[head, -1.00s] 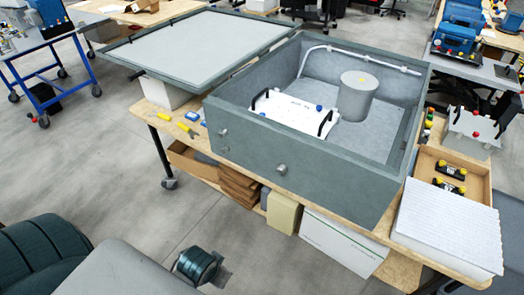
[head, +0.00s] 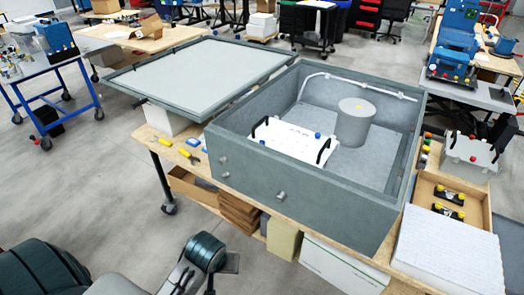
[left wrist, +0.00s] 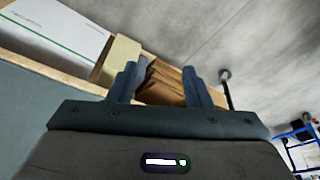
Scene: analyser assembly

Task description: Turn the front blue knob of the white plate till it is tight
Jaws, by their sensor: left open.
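The white plate (head: 287,141) lies inside the grey open box, with a black handle at each end. One blue knob (head: 318,135) shows at its back right edge. A second small blue spot (head: 262,142), probably the front knob, shows near its front left edge; how tight it is cannot be told. My left gripper (left wrist: 160,86) is open and empty in the left wrist view, outside the box near its front wall. It is well away from the plate. My right gripper is not in view.
The grey box (head: 300,205) has high walls around the plate. A grey cylinder (head: 355,125) stands behind the plate on the right. The box lid (head: 205,68) lies at the left. Yellow tools (head: 188,156) lie on the wooden bench. Open floor is in front.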

